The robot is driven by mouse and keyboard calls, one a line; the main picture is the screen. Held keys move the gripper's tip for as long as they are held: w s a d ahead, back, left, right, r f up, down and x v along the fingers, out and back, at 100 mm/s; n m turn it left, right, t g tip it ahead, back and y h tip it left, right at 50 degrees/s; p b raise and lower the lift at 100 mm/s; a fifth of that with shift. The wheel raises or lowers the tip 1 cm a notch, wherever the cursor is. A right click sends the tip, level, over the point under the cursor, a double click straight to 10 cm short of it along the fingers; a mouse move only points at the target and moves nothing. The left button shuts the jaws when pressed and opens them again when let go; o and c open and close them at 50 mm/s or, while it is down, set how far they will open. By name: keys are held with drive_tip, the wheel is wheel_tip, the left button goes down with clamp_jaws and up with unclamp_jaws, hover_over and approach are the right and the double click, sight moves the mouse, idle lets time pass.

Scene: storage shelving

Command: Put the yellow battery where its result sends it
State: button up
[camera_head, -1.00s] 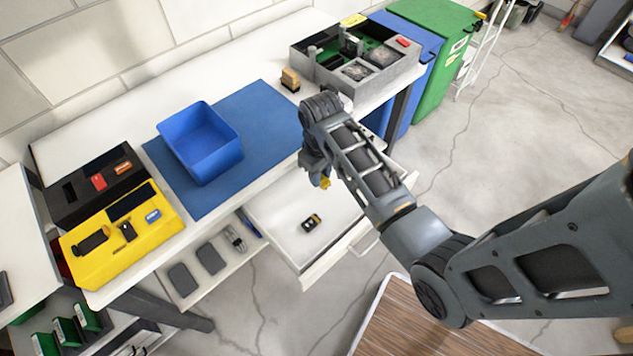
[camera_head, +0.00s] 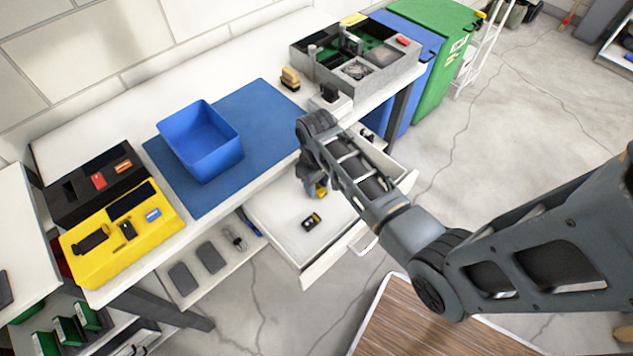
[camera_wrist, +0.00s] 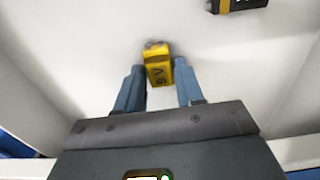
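The yellow battery (camera_wrist: 158,68), marked "9 V", is between the two fingertips of my gripper (camera_wrist: 160,80) in the wrist view. The fingers sit close against both its sides, so my gripper looks shut on it. In the head view my gripper (camera_head: 312,188) is low inside the open drawer (camera_head: 272,220), with the yellow battery (camera_head: 321,190) showing at its tips. I cannot tell whether the battery touches the drawer floor. A second battery (camera_head: 312,221), black and yellow, lies on the drawer floor nearer the front. It also shows at the top right of the wrist view (camera_wrist: 238,4).
A blue bin (camera_head: 201,145) stands on a blue mat (camera_head: 262,115). A grey compartment tray (camera_head: 385,85) and a small white-and-black device (camera_head: 330,99) are at the bench's right end. A yellow case (camera_head: 105,255) is at the left. The drawer's front left floor is clear.

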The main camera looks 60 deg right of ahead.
drive_tip(key=shift+o, duration=1.2)
drive_tip(key=shift+r, duration=0.15)
